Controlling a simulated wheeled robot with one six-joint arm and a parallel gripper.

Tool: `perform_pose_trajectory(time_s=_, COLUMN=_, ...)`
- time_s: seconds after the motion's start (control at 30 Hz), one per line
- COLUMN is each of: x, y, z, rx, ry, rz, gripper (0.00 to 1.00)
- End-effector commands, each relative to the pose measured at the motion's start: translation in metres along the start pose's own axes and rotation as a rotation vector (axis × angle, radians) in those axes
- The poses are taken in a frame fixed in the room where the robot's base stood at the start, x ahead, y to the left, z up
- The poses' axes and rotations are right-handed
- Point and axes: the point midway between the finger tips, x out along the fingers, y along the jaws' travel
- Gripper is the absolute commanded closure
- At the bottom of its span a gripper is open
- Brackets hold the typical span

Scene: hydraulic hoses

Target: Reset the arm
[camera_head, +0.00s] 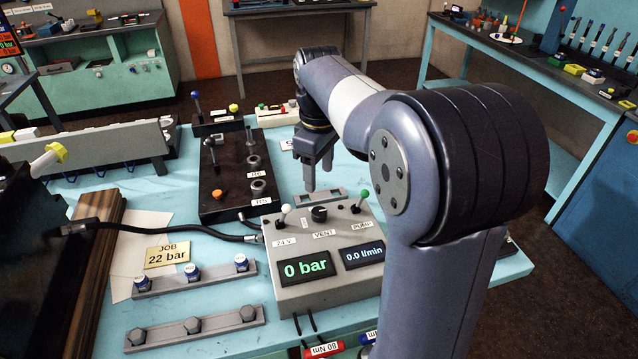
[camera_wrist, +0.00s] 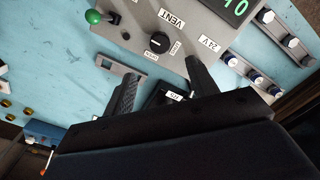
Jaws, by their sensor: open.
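My gripper (camera_head: 318,178) hangs from my arm with its fingers pointing down, just behind the grey control box (camera_head: 320,283). It is open and empty; two separate fingers (camera_wrist: 160,88) show in the wrist view, with the box's vent knob (camera_wrist: 159,42) beyond them. The box carries a white-tipped lever (camera_head: 286,209), a black vent knob (camera_head: 319,213) and a green-tipped lever (camera_head: 363,195). Its displays read 0 bar (camera_head: 306,267) and 0.0 l/min (camera_head: 364,255). My arm hides part of the table on the right.
A black valve panel (camera_head: 225,190) stands left of my gripper. A black hose (camera_head: 180,234) runs to the control box from the left. A yellow job card (camera_head: 167,254) reads 22 bar. Two racks (camera_head: 200,281) with caps and bolts (camera_head: 194,325) lie in front. Blue tabletop (camera_head: 75,187) shows between things.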

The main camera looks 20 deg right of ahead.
Motion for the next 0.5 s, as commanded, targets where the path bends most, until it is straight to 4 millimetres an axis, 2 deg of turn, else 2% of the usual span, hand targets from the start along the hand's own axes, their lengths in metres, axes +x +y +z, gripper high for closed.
perform_pose_trajectory(time_s=0.33, x=-0.0037, y=-0.0001, z=0.0001, rx=0.000, ry=-0.001, rz=-0.001, gripper=0.45)
perform_pose_trajectory(time_s=0.5, x=0.0036, y=-0.0002, z=0.0002, rx=0.000, ry=-0.002, rz=-0.002, gripper=0.45)
